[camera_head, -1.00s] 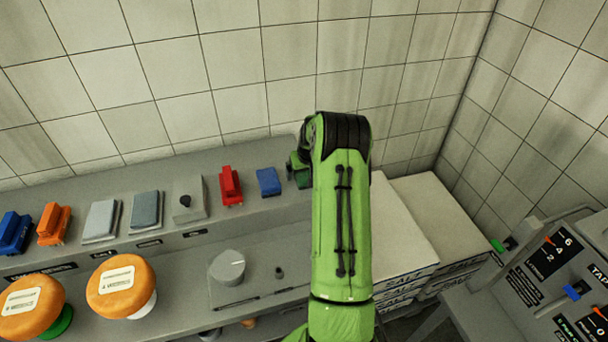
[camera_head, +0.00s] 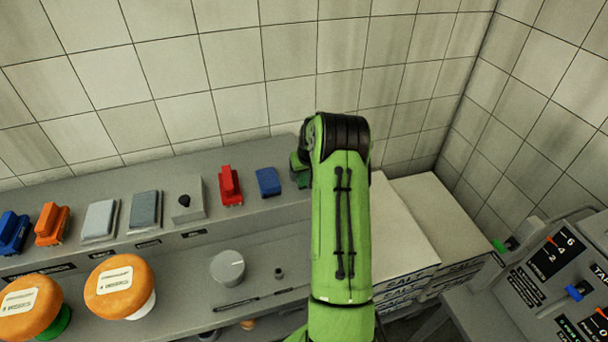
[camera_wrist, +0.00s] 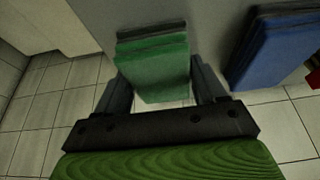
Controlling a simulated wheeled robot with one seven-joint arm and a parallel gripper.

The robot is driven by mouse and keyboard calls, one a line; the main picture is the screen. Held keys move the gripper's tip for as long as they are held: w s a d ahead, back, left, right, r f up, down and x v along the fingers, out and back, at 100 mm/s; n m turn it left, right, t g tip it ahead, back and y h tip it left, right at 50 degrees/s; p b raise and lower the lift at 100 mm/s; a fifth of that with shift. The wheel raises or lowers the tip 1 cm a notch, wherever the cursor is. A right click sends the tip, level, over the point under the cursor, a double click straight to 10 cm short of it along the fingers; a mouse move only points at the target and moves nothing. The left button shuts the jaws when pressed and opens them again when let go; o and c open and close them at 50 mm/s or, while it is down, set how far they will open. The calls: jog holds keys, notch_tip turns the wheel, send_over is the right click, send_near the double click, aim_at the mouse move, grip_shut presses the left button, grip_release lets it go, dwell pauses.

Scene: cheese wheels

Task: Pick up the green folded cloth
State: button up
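The green folded cloth (camera_wrist: 160,65) shows in the wrist view with a darker layer along its top edge. My gripper (camera_wrist: 165,88) has one finger on each side of the cloth. The fingers are wide apart, with the cloth between them; I see no clear squeeze on it. In the head view my green arm stands in front of this spot. Only a small dark green patch shows at the arm's left edge, beside the blue folded cloth (camera_head: 268,182).
The blue cloth (camera_wrist: 275,48) lies close beside the green one. A red item (camera_head: 230,185), grey cloths and orange-topped wheels (camera_head: 120,285) stand on the grey bench to the left. Salt stacks (camera_head: 435,215) are at the right, before the tiled wall.

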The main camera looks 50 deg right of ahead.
jog(key=shift+c, duration=0.9)
jog(key=shift+r, duration=0.15)
notch_tip(320, 180, up, 10)
jog(key=shift+r, duration=0.15)
jog(key=o, duration=0.4)
jog(key=shift+c, duration=1.5)
